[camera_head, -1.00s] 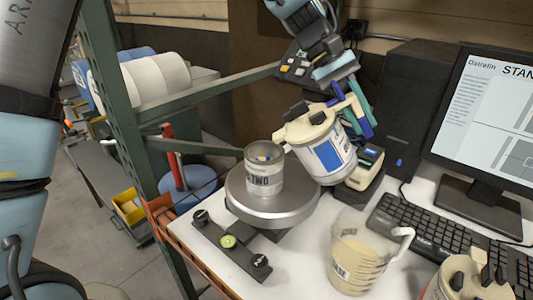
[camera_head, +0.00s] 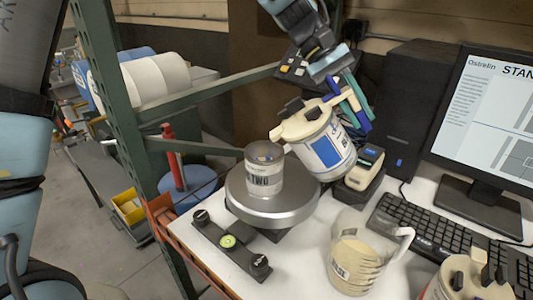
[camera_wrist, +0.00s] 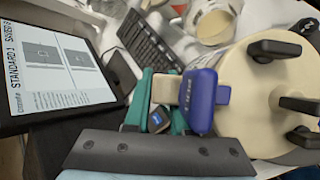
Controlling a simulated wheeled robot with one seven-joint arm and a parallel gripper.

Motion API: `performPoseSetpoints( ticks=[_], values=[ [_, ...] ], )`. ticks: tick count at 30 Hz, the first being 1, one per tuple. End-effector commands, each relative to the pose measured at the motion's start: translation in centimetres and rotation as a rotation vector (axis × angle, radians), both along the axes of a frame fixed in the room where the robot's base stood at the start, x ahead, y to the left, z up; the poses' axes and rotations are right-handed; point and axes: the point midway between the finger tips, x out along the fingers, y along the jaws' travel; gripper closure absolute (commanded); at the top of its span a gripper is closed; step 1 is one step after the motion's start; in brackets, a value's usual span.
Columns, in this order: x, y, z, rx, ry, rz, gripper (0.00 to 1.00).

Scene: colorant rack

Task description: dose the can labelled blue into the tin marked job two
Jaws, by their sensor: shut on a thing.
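The can with the blue label (camera_head: 325,152) has a cream lid with dark clamps and is tilted left, its lid edge beside and slightly above the rim of the tin. My gripper (camera_head: 350,98) is shut on the can's cream handle. In the wrist view the gripper (camera_wrist: 178,95) shows green and blue fingers around the handle, and the can's cream lid (camera_wrist: 265,85) fills the right side. The tin marked TWO (camera_head: 264,172) stands upright on the round metal scale plate (camera_head: 285,212). Its contents and any stream from the can are too small to tell.
A cream-filled measuring jug (camera_head: 357,255) and another lidded can (camera_head: 465,280) stand at the front right. A green rack post (camera_head: 115,110) rises at the left. A small device (camera_head: 362,168) stands behind the can.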

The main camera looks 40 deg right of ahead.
Motion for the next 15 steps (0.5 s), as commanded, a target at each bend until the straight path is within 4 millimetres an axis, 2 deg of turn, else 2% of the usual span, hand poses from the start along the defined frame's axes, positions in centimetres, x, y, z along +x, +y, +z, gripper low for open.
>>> performPoseSetpoints(
  ticks=[15],
  values=[
    [0.16,0.29,0.85,-0.024,0.013,0.000,1.00]
  ],
)
